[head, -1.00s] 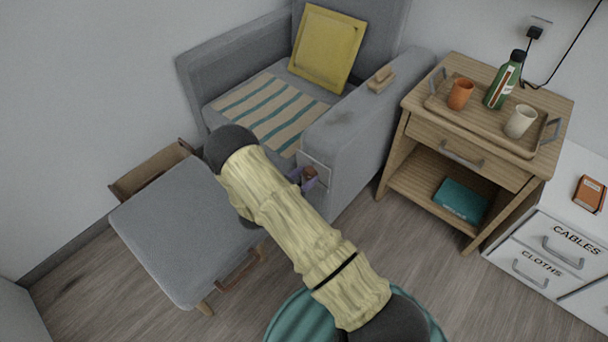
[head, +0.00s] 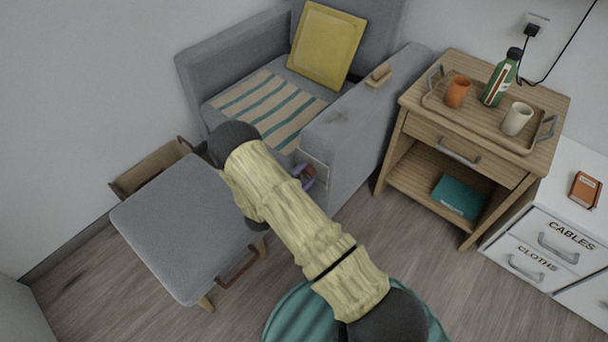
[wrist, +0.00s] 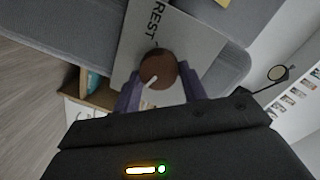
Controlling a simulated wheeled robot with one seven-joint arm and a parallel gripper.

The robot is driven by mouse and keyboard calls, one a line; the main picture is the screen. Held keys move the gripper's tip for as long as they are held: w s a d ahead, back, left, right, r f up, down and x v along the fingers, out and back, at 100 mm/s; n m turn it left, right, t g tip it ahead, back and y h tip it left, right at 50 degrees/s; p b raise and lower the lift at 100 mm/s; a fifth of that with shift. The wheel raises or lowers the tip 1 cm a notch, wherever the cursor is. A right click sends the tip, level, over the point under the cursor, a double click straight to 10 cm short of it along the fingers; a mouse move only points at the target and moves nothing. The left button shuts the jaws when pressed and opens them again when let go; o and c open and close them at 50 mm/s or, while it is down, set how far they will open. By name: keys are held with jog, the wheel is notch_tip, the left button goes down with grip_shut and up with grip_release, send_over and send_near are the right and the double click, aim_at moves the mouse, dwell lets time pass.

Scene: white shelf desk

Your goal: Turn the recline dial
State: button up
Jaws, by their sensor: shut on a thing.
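The recline dial is a round brown knob (wrist: 158,66) with a white pointer mark, on a pale plate (wrist: 130,45) lettered "REST" in the wrist view. The white mark points to the lower left there. The plate is on the front of the grey armchair's arm (head: 345,150) in the head view. My gripper (wrist: 159,73) has purple fingers on either side of the dial, shut on it. In the head view my gripper (head: 304,176) shows small at the plate, and my forearm partly covers the area around it. Other lettering on the plate is cut off or hidden.
A grey footstool (head: 190,230) stands in front of the chair, left of my arm. A wooden nightstand (head: 480,170) with a tray, cups and a bottle stands to the right. A teal round object (head: 290,320) is below my arm. Floor shows between chair and nightstand.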

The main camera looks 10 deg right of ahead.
jog(key=shift+f+m, duration=0.15)
jog(key=shift+m, duration=0.65)
jog(key=o, duration=1)
jog(key=p+v, duration=0.3)
jog(key=v, duration=1.4)
jog(key=shift+s+a, duration=0.1)
jog(key=shift+s, duration=0.15)
